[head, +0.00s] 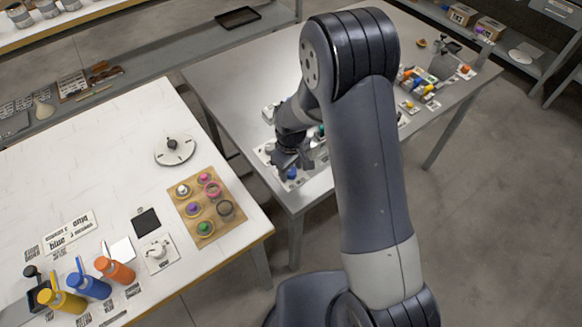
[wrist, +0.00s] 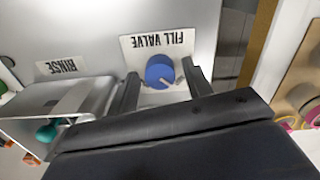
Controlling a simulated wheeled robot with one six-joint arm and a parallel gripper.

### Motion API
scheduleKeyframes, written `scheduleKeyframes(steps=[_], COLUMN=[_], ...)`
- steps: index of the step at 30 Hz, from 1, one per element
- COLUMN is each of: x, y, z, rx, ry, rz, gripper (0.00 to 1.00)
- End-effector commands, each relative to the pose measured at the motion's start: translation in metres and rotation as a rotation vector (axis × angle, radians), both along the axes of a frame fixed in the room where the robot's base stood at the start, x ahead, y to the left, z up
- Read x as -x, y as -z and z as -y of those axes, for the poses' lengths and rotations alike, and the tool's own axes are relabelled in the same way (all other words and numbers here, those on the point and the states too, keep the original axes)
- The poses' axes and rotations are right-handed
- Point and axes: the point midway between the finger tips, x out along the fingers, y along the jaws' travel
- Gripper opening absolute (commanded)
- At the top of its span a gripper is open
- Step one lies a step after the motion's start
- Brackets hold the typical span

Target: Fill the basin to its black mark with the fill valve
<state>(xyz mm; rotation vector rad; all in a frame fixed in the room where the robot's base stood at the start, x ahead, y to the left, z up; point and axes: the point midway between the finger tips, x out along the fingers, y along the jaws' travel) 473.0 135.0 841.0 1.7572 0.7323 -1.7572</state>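The fill valve is a round blue knob (wrist: 160,72) with a pale pointer line, on a white plate labelled FILL VALVE (wrist: 158,42), upside down in the wrist view. My gripper (wrist: 164,82) is open, with one dark finger on each side of the knob and visible gaps beside it. In the head view my gripper (head: 289,160) is over the front corner of the grey table, just above the blue knob (head: 291,173). A metal box that looks like the basin (wrist: 92,97) is left of the valve in the wrist view, partly hidden by my gripper. I cannot see its black mark or water level.
A RINSE label (wrist: 62,67) and a teal knob (wrist: 47,133) are near the metal box. The white table (head: 100,150) at left holds bottles and a wooden board (head: 186,211) of coloured pots. A gap separates it from the grey table (head: 230,75).

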Motion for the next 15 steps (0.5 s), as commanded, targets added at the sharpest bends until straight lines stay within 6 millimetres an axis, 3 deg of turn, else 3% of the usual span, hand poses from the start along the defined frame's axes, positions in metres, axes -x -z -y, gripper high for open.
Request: scheduleKeyframes(steps=[15], x=[-0.0001], y=[-0.0003], z=[-0.0001], rx=[0.000], ry=[0.000], rz=[0.000], gripper=[0.07])
